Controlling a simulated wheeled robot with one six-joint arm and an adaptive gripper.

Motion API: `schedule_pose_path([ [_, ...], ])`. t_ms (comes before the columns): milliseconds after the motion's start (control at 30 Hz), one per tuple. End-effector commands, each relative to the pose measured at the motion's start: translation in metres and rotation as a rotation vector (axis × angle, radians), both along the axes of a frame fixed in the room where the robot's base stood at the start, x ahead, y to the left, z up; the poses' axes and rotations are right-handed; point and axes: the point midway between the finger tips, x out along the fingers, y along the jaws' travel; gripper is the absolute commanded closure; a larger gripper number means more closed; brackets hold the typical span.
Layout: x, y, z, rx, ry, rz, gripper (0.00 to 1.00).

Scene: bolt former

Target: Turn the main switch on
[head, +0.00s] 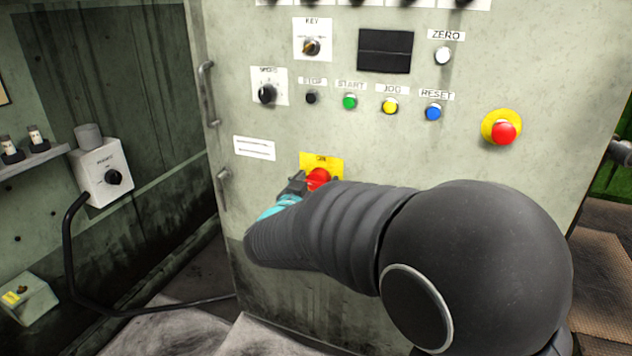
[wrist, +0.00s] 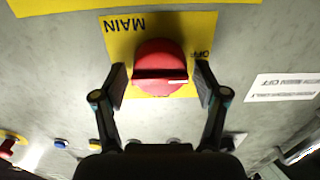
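The main switch is a red rotary knob (wrist: 160,68) on a yellow plate (wrist: 118,42) marked MAIN, which appears upside down in the wrist view. The white mark on its bar handle points right there, toward the OFF label (wrist: 201,54). My gripper (wrist: 161,86) is open, with one finger on each side of the knob and a small gap on both sides. In the head view the red knob (head: 318,178) is partly hidden by my gripper (head: 302,182) and arm.
The grey cabinet panel carries a key switch (head: 311,46), a black selector (head: 267,93), coloured push buttons and a red emergency stop (head: 503,132) above the main switch. Cabinet handles (head: 208,95) line its left edge. A white switch box (head: 103,172) is on the left wall.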

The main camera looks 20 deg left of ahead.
Motion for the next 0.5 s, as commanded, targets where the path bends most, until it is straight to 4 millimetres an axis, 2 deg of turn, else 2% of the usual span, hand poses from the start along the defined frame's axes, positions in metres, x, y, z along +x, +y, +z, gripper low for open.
schedule_pose_path([
  [33,-0.0001,0.0000,0.0001,0.000,0.000,0.000,0.48],
  [167,-0.0002,0.0000,0.0001,0.000,0.000,0.000,0.80],
  [500,-0.0002,-0.0001,-0.0009,0.037,-0.004,0.000,0.80],
])
